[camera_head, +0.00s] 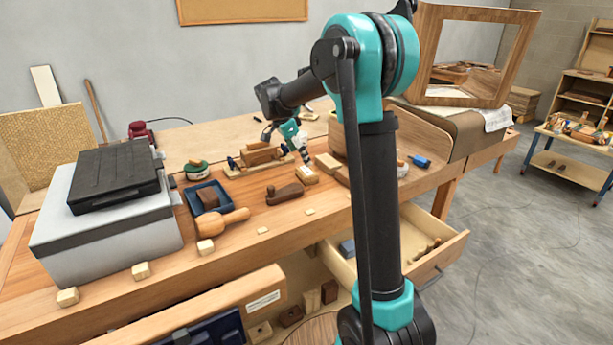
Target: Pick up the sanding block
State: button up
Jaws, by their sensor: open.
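A small pale wooden block (307,175), which looks like the sanding block, lies on the workbench (335,205) near the middle of the picture. My gripper (305,156) points down just above and behind this block, small in the picture. It is open, and nothing shows held in it. Whether its fingertips touch the block or stand apart from it, I cannot tell. My arm's upper link hides part of the bench to the right of the block.
A dark wooden plane (285,193) and a mallet (222,222) lie left of the block. A wooden clamp assembly (258,157) stands behind left. A grey box with a black case (115,180) fills the bench's left. An open drawer (440,255) juts out below right.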

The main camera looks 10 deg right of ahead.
aim_at(307, 170)
jog(key=shift+x, duration=3.6)
jog(key=shift+a, duration=0.1)
jog(key=c, duration=1.2)
jog(key=shift+r, duration=0.1)
